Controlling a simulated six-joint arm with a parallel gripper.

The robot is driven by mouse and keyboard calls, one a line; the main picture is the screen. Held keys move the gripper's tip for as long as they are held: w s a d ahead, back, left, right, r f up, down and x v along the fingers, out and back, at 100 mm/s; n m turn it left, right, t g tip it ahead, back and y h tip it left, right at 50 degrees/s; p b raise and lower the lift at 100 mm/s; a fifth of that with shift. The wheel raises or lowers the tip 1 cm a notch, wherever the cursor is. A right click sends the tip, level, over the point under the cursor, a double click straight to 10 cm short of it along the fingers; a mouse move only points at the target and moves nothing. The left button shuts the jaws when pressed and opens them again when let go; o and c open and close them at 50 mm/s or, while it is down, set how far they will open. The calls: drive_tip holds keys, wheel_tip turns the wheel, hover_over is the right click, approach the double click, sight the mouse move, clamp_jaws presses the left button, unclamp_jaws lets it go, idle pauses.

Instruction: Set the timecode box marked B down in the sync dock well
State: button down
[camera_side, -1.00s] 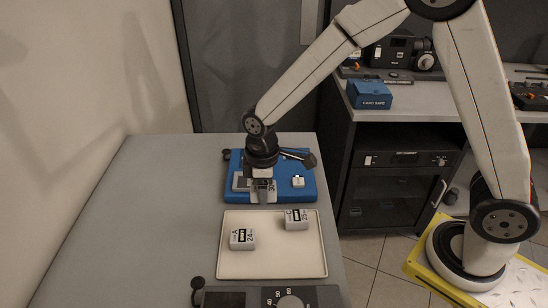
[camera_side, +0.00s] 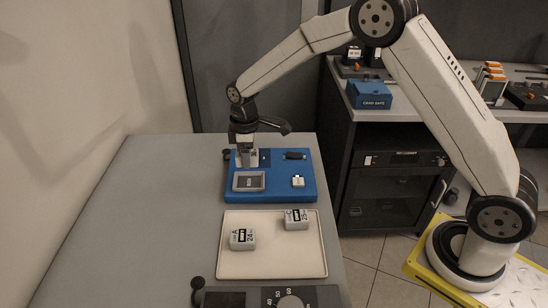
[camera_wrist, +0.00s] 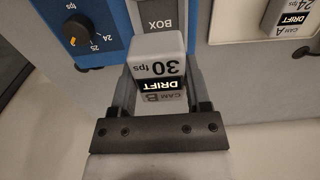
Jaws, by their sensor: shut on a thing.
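The timecode box marked B (camera_wrist: 158,68) is grey, with a "DRIFT" label and "30 fps" on it. My gripper (camera_wrist: 160,92) is shut on it, one finger on each side. In the side view, my gripper (camera_side: 247,163) is over the back left part of the blue sync dock (camera_side: 278,190); the box is small and partly hidden there. The dock's grey framed well (camera_side: 249,181) shows in front of the gripper, with nothing in it. A grey "BOX" plate (camera_wrist: 158,18) shows just beyond the box in the wrist view. I cannot tell the gap between box and dock.
A white tray (camera_side: 270,262) in front of the dock holds box A (camera_side: 242,239) and box C (camera_side: 297,220). The dock also carries a small white piece (camera_side: 298,181) and a black piece (camera_side: 294,155). A dial device (camera_side: 270,298) stands at the near edge. The left tabletop is clear.

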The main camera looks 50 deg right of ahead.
sight(249, 182)
drive_tip(key=shift+f, duration=0.2)
drive_tip(key=shift+f, duration=2.7)
drive_tip(key=shift+f, duration=0.45)
drive_tip(key=shift+c, duration=1.6)
unclamp_jaws()
drive_tip(key=shift+r, duration=0.1)
drive_tip(key=shift+r, duration=5.4)
drive_tip(key=shift+s, duration=0.1)
